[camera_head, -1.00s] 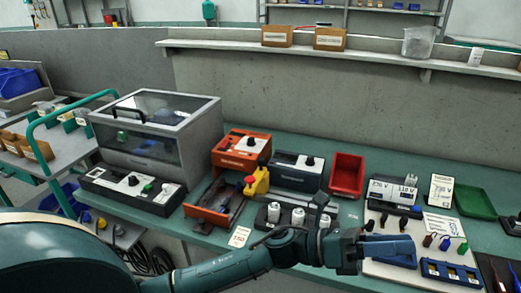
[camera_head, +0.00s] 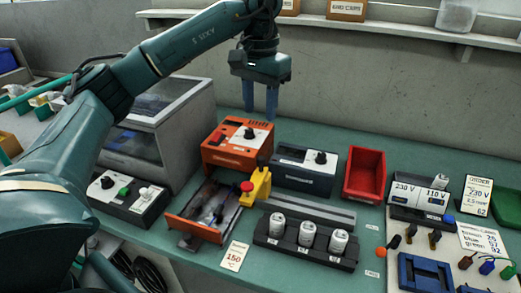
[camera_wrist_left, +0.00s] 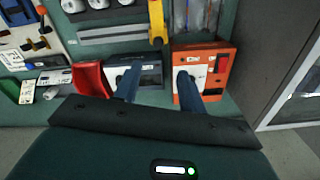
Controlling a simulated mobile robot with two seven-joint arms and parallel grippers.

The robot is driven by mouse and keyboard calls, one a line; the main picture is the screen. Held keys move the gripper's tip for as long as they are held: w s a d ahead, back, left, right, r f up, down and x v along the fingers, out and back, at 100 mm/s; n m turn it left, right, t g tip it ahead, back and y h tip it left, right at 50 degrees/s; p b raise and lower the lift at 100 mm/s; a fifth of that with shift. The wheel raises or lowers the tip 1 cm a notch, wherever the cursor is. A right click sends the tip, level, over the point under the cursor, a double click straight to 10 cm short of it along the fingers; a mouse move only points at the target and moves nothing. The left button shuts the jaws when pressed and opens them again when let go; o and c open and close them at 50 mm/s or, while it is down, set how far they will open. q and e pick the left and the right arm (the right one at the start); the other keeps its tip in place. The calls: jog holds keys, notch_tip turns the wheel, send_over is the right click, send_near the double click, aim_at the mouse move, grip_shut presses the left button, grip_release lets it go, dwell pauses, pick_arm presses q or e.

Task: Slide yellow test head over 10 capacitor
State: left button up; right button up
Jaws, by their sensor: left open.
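The yellow test head (camera_head: 259,184), with a red knob on its left side, stands at the right end of the orange-fronted tray. It also shows in the left wrist view (camera_wrist_left: 157,20). Three white capacitors stand upright in a black rack (camera_head: 297,254): left (camera_head: 277,225), middle (camera_head: 307,233) and right (camera_head: 338,241). Their small labels are too blurred to tell which one is 10. My left gripper (camera_head: 260,112) is open and empty, fingers pointing down, raised above the back of the bench. In the left wrist view its fingers (camera_wrist_left: 159,85) show over the instrument boxes. My right gripper is not in view.
An orange box (camera_head: 237,145) and a dark box (camera_head: 304,171) with knobs stand behind the test head. A red bin (camera_head: 365,174) is right of them. Grey rails (camera_head: 310,208) lie behind the rack. A clear-topped cabinet (camera_head: 168,130) stands left. A shelf (camera_head: 400,27) runs above.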

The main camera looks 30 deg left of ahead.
aim_at(260, 158)
pick_arm(q)
notch_tip(260, 158, down, 13)
jog(key=shift+s+d+r, duration=0.1)
dwell(0.3)
grip_shut()
dwell(0.4)
